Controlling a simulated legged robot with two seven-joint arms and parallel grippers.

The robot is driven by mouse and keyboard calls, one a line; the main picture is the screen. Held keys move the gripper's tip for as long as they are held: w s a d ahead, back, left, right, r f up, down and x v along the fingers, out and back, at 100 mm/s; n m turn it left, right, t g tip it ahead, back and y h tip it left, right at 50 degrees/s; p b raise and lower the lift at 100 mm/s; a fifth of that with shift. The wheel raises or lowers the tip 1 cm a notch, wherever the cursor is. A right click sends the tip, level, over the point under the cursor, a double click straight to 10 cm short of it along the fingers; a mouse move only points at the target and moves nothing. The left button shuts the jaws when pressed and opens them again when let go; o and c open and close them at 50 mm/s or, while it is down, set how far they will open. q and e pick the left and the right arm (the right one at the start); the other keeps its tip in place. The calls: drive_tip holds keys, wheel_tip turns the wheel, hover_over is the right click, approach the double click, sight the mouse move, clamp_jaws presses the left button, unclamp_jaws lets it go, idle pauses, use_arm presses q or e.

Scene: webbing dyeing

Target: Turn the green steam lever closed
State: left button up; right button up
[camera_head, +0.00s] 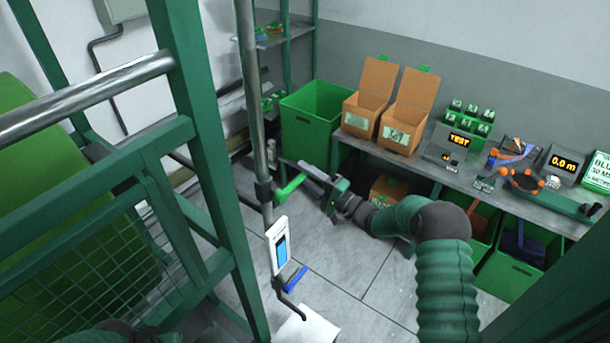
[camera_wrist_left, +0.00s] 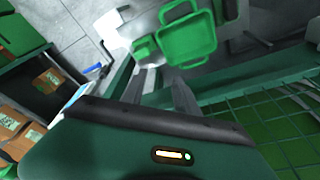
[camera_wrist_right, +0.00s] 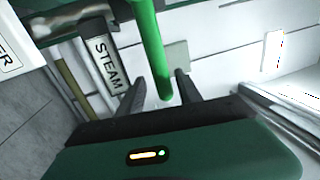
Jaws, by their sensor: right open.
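The green steam lever (camera_head: 290,187) sticks out to the right from a vertical metal pipe in the head view. In the right wrist view the green lever (camera_wrist_right: 149,45) runs down between my fingers, beside a white "STEAM" label (camera_wrist_right: 106,64). My right gripper (camera_head: 309,176) is open at the lever's free end, with a finger on each side of it in the wrist view. Whether either finger touches it, I cannot tell. My left gripper (camera_wrist_left: 160,88) is open and empty in its own wrist view; its fingers are not clearly visible in the head view.
A blue lever (camera_head: 296,279) and a white panel (camera_head: 278,246) sit lower on the same pipe (camera_head: 254,120). A green frame (camera_head: 205,150) stands close on the left. A grey bench (camera_head: 460,172) with boxes and devices runs along the right. The floor (camera_head: 350,265) between is clear.

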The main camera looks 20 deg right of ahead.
drive_tip(key=p+v, duration=0.1)
drive_tip(key=v, duration=1.1)
drive_tip(key=shift+f, duration=0.15)
